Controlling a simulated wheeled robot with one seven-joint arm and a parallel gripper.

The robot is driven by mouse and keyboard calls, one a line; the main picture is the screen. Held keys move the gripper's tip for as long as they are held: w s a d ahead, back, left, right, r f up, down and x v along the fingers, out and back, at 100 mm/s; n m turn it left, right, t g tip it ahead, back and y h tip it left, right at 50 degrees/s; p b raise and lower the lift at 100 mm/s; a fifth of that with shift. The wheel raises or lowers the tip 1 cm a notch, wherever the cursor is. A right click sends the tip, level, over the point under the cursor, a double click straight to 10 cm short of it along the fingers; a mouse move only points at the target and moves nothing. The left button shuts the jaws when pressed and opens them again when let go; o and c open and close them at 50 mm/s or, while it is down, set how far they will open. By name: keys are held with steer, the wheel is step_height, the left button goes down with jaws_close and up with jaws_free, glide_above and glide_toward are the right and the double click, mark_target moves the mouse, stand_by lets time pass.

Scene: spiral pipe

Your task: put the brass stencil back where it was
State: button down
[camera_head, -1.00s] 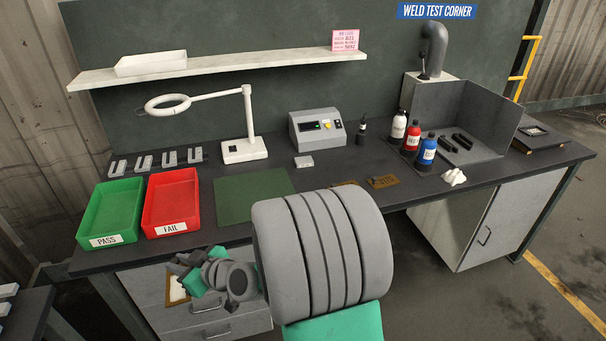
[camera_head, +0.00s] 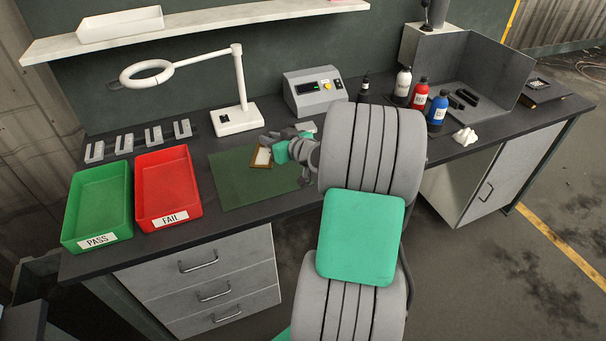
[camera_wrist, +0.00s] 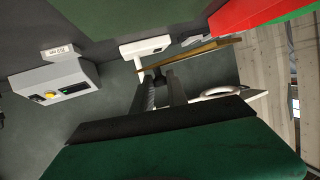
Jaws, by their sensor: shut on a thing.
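The brass stencil (camera_head: 253,164) is a thin brass-coloured plate with a pale face or opening, tilted above the green mat (camera_head: 233,186). My gripper (camera_head: 272,152) is shut on it. In the wrist view, the stencil (camera_wrist: 190,52) shows nearly edge-on as a brass strip at the tips of my dark fingers (camera_wrist: 160,80). I cannot tell its exact gap above the mat. The bench area right of the mat is hidden behind my arm.
A red FAIL tray (camera_head: 168,190) and a green PASS tray (camera_head: 97,210) stand left of the mat. A magnifier lamp (camera_head: 237,118) and grey instrument box (camera_head: 313,94) stand behind. Bottles (camera_head: 419,94) and a white rag (camera_head: 465,136) are at the right.

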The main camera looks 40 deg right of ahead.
steer(key=s+d+r+m+h, duration=0.1)
steer(key=s+d, duration=0.2)
steer(key=d, duration=0.5)
steer(key=s+d+r+m+h+b, duration=0.1)
steer(key=s+d+h, duration=0.1)
steer(key=d, duration=0.7)
steer(key=s+d+m+h, duration=0.1)
steer(key=s+d, duration=0.2)
steer(key=d, duration=0.5)
steer(key=w+a+f+p, duration=0.1)
steer(key=a+f, duration=0.2)
steer(key=a, duration=0.1)
steer(key=w+a+f+p, duration=0.1)
steer(key=a+f, duration=0.2)
steer(key=a, duration=0.2)
steer(key=w+a+f+p, duration=0.1)
steer(key=a+f, duration=0.2)
steer(key=a, duration=0.1)
steer(key=shift+w+a+f, duration=0.25)
steer(key=shift+w, duration=0.05)
step_height(320, 180, down, 3)
steer(key=shift+r+p, duration=0.2)
steer(key=shift+p, duration=0.4)
steer(key=shift+f+b, duration=0.35)
steer(key=shift+f, duration=0.15)
steer(key=c, duration=1.3)
jaws_free()
steer(key=shift+r, duration=0.1)
